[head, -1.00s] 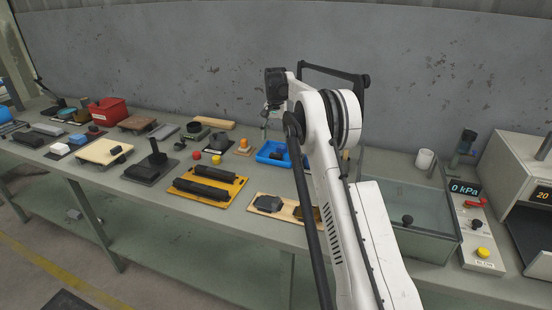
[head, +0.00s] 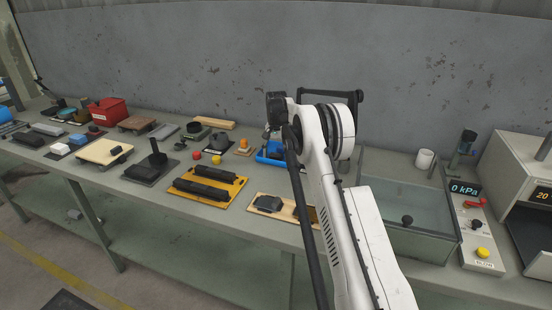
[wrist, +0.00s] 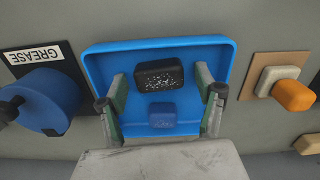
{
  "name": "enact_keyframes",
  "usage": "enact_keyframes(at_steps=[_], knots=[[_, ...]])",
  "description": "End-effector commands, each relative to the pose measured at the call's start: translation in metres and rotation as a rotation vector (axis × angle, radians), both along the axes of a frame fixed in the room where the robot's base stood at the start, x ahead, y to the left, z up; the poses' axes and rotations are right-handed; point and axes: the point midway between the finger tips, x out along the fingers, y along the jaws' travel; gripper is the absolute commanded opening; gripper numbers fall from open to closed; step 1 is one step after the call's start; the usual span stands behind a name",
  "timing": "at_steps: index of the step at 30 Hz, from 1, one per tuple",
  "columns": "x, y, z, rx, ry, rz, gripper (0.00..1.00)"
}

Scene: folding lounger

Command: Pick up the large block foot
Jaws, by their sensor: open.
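A blue tray (wrist: 228,50) holds a larger black speckled block (wrist: 158,74), which looks like the large block foot, and a smaller blue block (wrist: 162,115) nearer my wrist. My gripper (wrist: 160,92) is open over the tray, with one finger to the left and one to the right of the blocks. Nothing is between the fingers in their grip. I cannot tell how high the fingertips are above the tray floor. In the head view the blue tray (head: 268,156) is partly hidden by my arm, and its blocks are hard to make out.
Left of the tray in the wrist view is a blue grease pot (wrist: 42,98). Right of it an orange-and-cream piece (wrist: 292,94) sits on a brown board. In the head view, a yellow tray with black rollers (head: 207,186) and a glass tank (head: 410,215) stand on the bench.

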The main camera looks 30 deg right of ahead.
Motion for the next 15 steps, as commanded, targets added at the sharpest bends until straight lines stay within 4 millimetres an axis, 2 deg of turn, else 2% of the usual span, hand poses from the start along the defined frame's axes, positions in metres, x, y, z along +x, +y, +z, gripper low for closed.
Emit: enact_keyframes(at_steps=[2,12,15], knots=[[0.0000,0.0000,0.0002,0.000,0.000,0.000,0.67],[0.0001,-0.0001,0.0005,0.000,0.000,0.000,0.24],[0.0000,0.0000,0.0005,0.000,0.000,0.000,0.24]])
